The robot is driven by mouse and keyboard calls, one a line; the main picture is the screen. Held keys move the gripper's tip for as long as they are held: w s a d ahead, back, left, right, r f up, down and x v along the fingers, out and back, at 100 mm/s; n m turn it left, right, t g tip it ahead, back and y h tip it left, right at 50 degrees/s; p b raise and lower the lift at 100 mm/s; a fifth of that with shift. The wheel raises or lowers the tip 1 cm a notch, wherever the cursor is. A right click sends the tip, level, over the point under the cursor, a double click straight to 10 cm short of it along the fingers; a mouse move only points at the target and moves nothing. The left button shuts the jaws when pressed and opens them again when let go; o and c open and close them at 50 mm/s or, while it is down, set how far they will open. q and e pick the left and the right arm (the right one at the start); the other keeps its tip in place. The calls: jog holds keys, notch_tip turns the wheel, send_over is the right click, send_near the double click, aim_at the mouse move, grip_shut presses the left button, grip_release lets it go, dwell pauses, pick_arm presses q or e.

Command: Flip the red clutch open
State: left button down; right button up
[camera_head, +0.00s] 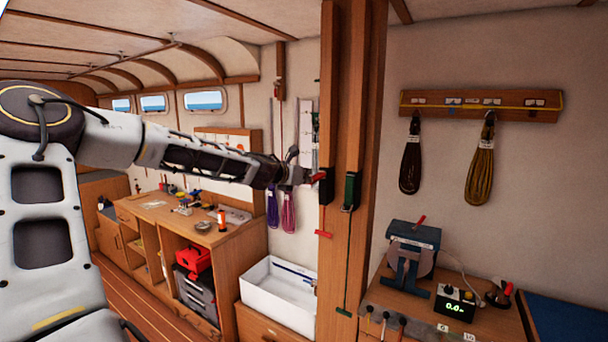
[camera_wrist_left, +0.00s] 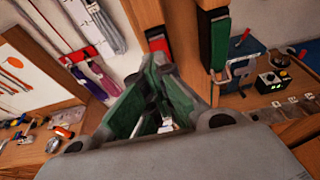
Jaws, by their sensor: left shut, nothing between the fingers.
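The red clutch (camera_head: 326,188) is a dark body with a red lever (camera_head: 318,177) on the front wooden post, with a red line above and below it. The lever sticks out to the left, toward my gripper. In the wrist view the red clutch (camera_wrist_left: 158,44) shows just beyond the fingertips. My left gripper (camera_head: 306,176) is shut and empty, its tips close to the lever's left end; I cannot tell whether they touch. In the wrist view the fingers (camera_wrist_left: 160,70) meet at the tips. My right gripper is not in view.
A green clutch (camera_head: 350,190) sits on the post just right of the red one. A white bin (camera_head: 280,292) stands below. A workbench (camera_head: 160,215) is at the left; a winch (camera_head: 412,255) and a display box (camera_head: 455,305) stand on the right counter.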

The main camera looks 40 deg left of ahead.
pick_arm(q)
jog(key=shift+a+r, duration=0.15)
jog(key=shift+r, duration=0.35)
jog(key=c, duration=1.9)
grip_release()
jog(key=shift+o, duration=0.3)
jog(key=shift+s+d+f, duration=0.15)
jog(key=shift+d+f, duration=0.05)
jog(key=shift+f, duration=0.05)
